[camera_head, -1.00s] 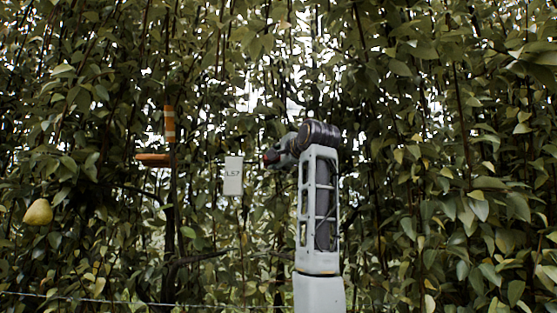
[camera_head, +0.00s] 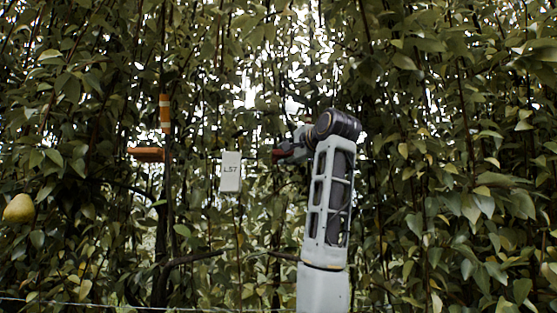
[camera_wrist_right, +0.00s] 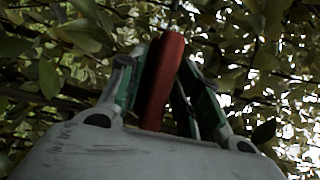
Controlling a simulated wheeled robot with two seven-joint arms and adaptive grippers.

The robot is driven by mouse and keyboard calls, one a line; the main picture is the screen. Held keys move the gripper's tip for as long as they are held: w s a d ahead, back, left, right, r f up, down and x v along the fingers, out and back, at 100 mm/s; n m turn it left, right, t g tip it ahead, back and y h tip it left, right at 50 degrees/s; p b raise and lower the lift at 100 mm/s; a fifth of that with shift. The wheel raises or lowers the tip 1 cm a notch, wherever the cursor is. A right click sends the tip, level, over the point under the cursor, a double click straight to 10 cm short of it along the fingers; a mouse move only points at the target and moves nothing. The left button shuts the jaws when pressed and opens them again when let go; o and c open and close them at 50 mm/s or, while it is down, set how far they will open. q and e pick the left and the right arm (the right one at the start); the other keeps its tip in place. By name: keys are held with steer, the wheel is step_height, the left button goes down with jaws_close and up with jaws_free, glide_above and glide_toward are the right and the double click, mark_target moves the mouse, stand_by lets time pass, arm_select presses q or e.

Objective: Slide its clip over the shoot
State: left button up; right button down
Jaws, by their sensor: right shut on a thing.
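My right gripper (camera_head: 290,150) is raised in front of the foliage. It also shows in the right wrist view (camera_wrist_right: 160,82), its two fingers shut on a red rod-like thing (camera_wrist_right: 163,75). The red thing points away from the palm, with a thin dark line beyond its far end. In the head view its small dark-red end (camera_head: 279,156) points left. A white box marked L57 (camera_head: 231,172) hangs to the left of it, with a gap between in the picture. I cannot tell which stem is the shoot, nor make out a clip. My left gripper is not in view.
Dense leaves and thin stems fill the view. An orange piece (camera_head: 146,154) and an orange-and-white banded piece (camera_head: 165,113) are by a dark trunk on the left. A yellow pear (camera_head: 19,208) hangs far left. A wire (camera_head: 60,300) runs low across.

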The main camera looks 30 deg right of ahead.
steer(key=s+d, duration=0.1)
steer(key=d, duration=0.1)
steer(key=s+d, duration=0.1)
steer(key=d, duration=0.1)
steer(key=shift+s+d+b, duration=0.1)
steer(key=shift+s+b, duration=0.2)
steer(key=c, duration=1.5)
jaws_free()
steer(key=shift+o, duration=0.9)
steer(key=shift+s+d, duration=0.1)
steer(key=shift+d, duration=0.05)
steer(key=shift+a, duration=0.2)
steer(key=s+a, duration=0.1)
steer(key=s, duration=1.1)
steer(key=shift+a, duration=0.25)
steer(key=shift+w, duration=0.1)
